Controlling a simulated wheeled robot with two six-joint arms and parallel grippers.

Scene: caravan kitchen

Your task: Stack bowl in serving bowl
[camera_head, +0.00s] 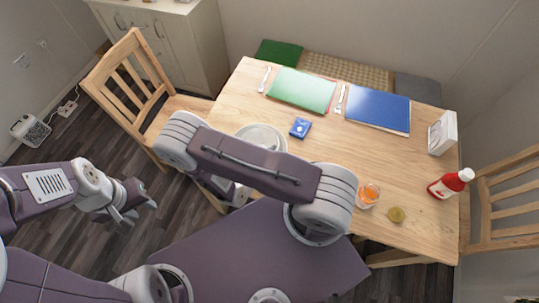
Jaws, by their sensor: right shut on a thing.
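A pale round dish (262,133), which looks like a bowl, is at the near left part of the table. My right forearm covers its lower part, so I cannot tell whether it is one bowl or two, one in the other. My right gripper (238,194) is mostly hidden behind that forearm, by the table's near left edge. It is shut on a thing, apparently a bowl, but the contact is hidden. My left gripper (137,204) is open and empty over the floor, left of the table.
The wooden table (235,93) holds a green mat (302,90), a blue mat (378,109), cutlery, a small blue box (300,127), an orange drink glass (368,194), a red bottle (450,184) and a white carton (442,132). Chairs stand left (135,85) and right (508,205).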

